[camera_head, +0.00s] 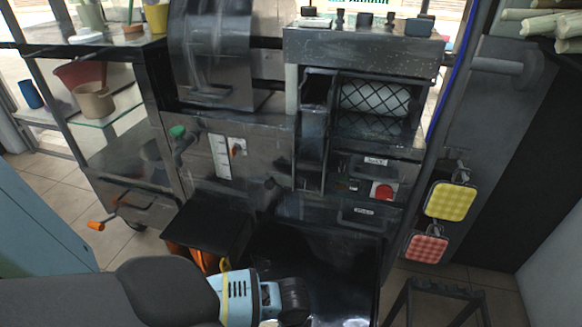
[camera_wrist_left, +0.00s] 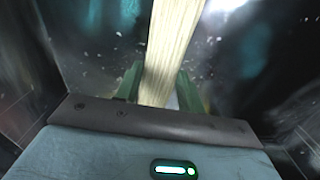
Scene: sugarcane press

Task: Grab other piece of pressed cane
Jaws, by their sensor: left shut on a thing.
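In the left wrist view a pale, yellowish piece of pressed cane (camera_wrist_left: 172,45) stands between the fingers of my left gripper (camera_wrist_left: 160,90). The green fingers are shut on it, and the piece runs up out of the top of the picture. Dark, shiny metal walls surround it. In the head view my left arm comes in from the lower left and reaches the black bin (camera_head: 335,250) below the press (camera_head: 365,110). The fingers and the held cane are hidden there. My right gripper is in neither view.
Pale cane stalks (camera_head: 545,25) lie at the top right. A yellow sponge (camera_head: 450,201) and a red one (camera_head: 426,247) hang right of the press. A dark stool (camera_head: 435,290) stands at the lower right. A shelf with pots (camera_head: 93,101) is at the left.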

